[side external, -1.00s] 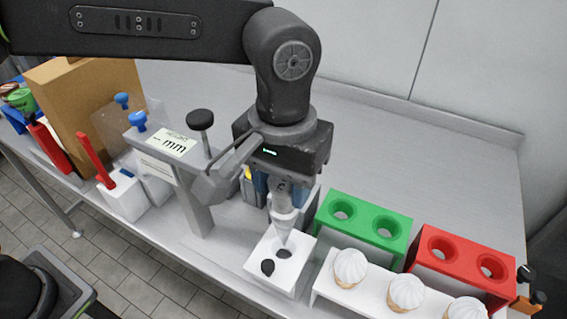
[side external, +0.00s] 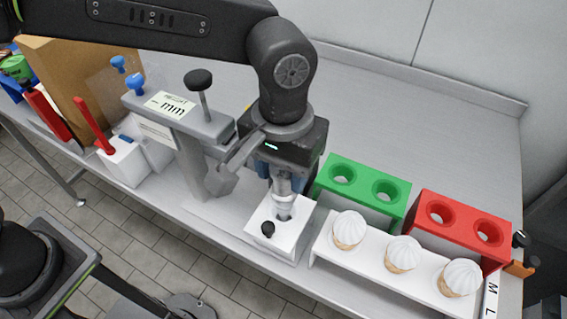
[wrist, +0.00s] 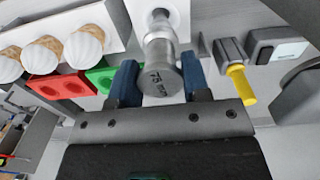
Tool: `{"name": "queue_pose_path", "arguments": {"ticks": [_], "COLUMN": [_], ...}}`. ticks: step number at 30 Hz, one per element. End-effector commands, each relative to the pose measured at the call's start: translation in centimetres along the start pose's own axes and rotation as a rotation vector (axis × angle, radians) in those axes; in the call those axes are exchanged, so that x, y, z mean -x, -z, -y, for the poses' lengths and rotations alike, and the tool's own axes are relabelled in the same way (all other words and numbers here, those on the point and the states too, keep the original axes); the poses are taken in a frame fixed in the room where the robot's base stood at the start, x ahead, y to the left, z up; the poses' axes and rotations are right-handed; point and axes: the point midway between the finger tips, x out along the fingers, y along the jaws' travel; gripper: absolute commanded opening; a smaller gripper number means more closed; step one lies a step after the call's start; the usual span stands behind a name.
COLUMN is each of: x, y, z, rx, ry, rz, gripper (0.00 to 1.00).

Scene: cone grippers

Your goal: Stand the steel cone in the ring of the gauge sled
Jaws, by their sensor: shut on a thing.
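The steel cone (side external: 284,206) hangs point down from my gripper (side external: 282,184). In the wrist view its round top with dark markings (wrist: 163,80) sits between the two blue fingers of my gripper (wrist: 161,84), which is shut on it. The white gauge sled (side external: 262,240), a block with a black knob, is directly below. The cone's lower part is down in the sled's round opening, and its tip is hidden. I cannot tell whether the cone bears on the ring.
A grey height gauge (side external: 180,112) with a black top knob stands close left of my gripper. To the right are a green two-hole holder (side external: 364,188), a red one (side external: 462,226) and a white rack (side external: 372,270) with three swirl-topped cones.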

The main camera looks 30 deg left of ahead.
Motion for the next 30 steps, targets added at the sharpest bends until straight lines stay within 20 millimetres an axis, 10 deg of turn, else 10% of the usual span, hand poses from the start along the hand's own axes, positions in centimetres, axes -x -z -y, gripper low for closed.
{"name": "queue_pose_path", "arguments": {"ticks": [30], "x": [-2.1], "y": [0.0], "z": [0.0], "rx": [0.000], "ry": [0.000], "rz": [0.000], "gripper": [0.00]}}
